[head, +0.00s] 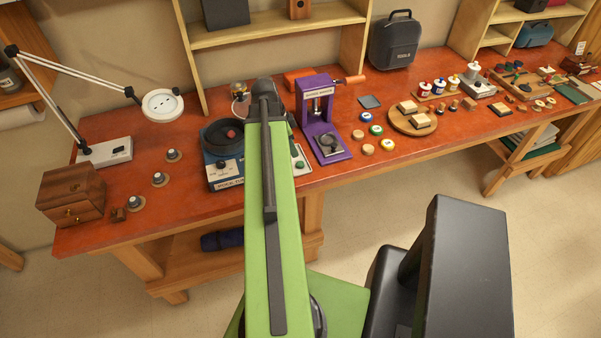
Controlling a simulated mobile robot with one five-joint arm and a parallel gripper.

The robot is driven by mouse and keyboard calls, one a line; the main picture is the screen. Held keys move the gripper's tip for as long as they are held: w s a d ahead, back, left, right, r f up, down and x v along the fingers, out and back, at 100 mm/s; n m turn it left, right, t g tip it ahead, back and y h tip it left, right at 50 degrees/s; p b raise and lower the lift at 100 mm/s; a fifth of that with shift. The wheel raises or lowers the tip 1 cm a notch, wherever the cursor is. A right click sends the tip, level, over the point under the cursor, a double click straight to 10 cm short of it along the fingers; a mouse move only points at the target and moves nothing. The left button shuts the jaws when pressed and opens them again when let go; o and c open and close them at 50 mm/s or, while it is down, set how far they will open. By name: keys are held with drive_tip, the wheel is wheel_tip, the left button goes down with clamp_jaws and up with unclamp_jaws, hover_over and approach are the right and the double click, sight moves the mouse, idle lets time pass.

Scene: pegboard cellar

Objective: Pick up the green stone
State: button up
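A small dark green piece (299,164), which looks like the green stone, lies on a pale tray (305,168) on the red-brown workbench, just right of my green arm. The arm hides the tray's left part. A blue rock tumbler (225,168) with a black drum stands left of the arm. My arm reaches forward over the bench, and its dark far end is seen from behind. My gripper's fingers are hidden, so I cannot see whether they hold anything.
A purple press (329,140) stands close right of the tray. Round badges, including a green one (376,130), lie farther right. A magnifier lamp (162,104) and wooden box (72,194) are at the left. Shelves (275,31) rise behind. Floor in front is clear.

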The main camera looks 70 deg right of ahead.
sight(298, 163)
drive_tip(key=b+x, duration=0.2)
drive_tip(key=x, duration=0.1)
drive_tip(key=shift+f, duration=0.35)
drive_tip(key=shift+d, duration=0.1)
drive_tip(key=b+x, duration=0.5)
drive_tip(key=shift+f, duration=0.2)
drive_tip(key=shift+r, duration=0.2)
clamp_jaws()
